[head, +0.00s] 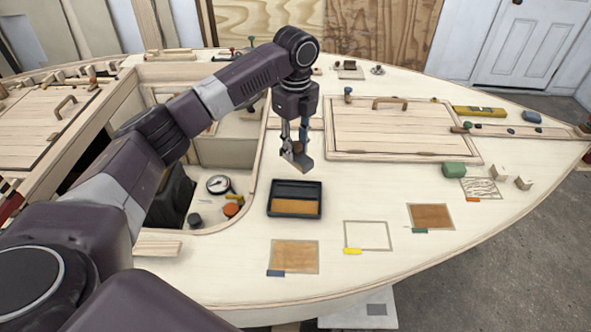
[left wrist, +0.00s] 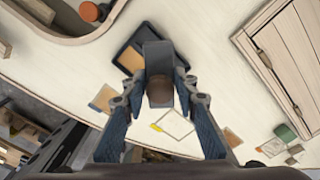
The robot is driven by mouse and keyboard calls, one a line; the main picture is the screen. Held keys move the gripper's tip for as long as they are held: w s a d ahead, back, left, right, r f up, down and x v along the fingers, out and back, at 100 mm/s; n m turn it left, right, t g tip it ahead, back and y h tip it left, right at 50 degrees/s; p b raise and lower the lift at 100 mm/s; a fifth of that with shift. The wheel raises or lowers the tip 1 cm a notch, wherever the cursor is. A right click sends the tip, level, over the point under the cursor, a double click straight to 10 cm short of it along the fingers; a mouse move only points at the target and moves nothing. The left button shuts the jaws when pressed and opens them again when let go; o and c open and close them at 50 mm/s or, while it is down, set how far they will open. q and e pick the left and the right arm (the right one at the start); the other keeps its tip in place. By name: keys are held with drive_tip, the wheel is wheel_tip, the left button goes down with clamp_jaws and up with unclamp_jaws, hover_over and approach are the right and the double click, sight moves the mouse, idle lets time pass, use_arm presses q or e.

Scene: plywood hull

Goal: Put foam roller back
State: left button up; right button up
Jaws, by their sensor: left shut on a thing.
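My left gripper (head: 294,143) is shut on a grey, block-like piece with a brown round end, which I take to be the foam roller (head: 300,160). In the left wrist view the brown end lies between the fingers of the gripper (left wrist: 160,88), and the grey part of the roller (left wrist: 158,54) reaches out past them. It is held in the air above and just behind a black tray (head: 271,207) with an amber-brown front section. The tray (left wrist: 124,60) is partly hidden behind the roller in the left wrist view. My right gripper is not in view.
Brown patches (head: 295,256) (head: 431,216) and an outlined blank square (head: 367,235) lie on the pale deck. A dial gauge (head: 218,185) and an orange-topped pot (head: 231,210) stand left in the recess. A hatch (head: 395,130) lies behind right; a green block (head: 454,172) is farther right.

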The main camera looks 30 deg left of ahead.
sight(296, 144)
use_arm(q)
wheel_tip(296, 144, down, 8)
drive_tip(key=shift+f+p, duration=0.1)
drive_tip(key=shift+p, duration=0.45)
drive_tip(key=shift+f, duration=0.25)
drive_tip(key=shift+f, duration=0.2)
drive_tip(key=shift+f, duration=0.1)
drive_tip(key=o, duration=1.2)
wheel_tip(296, 144, up, 13)
drive_tip(key=shift+f+b, duration=0.15)
drive_tip(key=shift+b, duration=1)
